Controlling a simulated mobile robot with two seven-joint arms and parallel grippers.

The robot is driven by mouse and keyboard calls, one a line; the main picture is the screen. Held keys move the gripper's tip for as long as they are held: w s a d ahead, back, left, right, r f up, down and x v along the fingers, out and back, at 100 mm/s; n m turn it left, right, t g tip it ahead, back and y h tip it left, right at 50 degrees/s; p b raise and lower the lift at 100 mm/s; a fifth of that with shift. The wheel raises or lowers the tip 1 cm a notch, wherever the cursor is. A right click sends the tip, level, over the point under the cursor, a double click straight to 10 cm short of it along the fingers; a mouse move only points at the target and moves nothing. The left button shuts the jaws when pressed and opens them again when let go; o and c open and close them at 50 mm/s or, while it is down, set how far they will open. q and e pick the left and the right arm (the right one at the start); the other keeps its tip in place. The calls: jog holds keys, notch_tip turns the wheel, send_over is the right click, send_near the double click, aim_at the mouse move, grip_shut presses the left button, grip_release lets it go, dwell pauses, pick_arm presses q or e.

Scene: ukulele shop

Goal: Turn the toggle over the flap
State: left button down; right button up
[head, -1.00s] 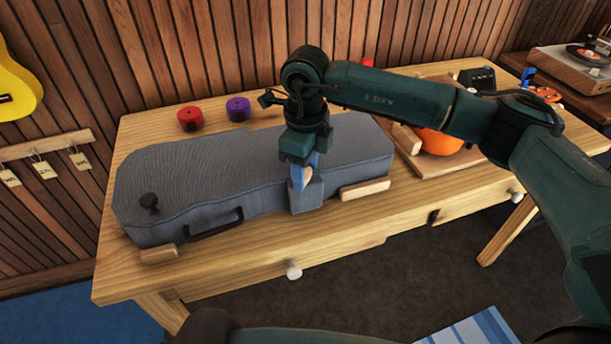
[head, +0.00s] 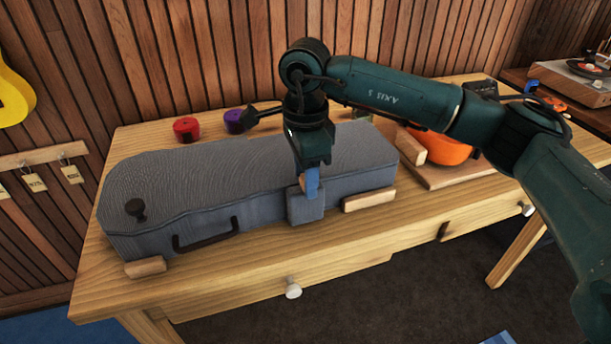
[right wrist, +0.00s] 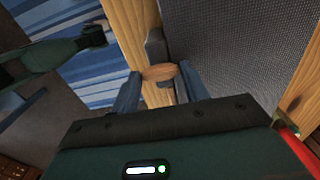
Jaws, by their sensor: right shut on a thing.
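The grey ukulele case (head: 200,185) lies on the wooden table, lid down. Its flap (head: 306,207) hangs at the front edge, right of the middle. The small wooden toggle (head: 302,184) is at the top of the flap, mostly hidden by my right gripper (head: 309,184) in the head view. In the right wrist view the toggle (right wrist: 160,72) is a brown oval between the two blue fingertips. My right gripper is shut on it from above. My left gripper's fingers do not show.
Wooden blocks (head: 145,267) (head: 368,200) lie at the case's front. A dark handle (head: 206,237) and a dark knob (head: 135,209) are on the case. Red (head: 187,129) and purple (head: 234,121) round items stand behind it. An orange object (head: 440,147) is at right.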

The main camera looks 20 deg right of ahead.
dwell(0.4)
jog(key=o, duration=1)
notch_tip(320, 180, up, 13)
jog(key=shift+r, duration=0.15)
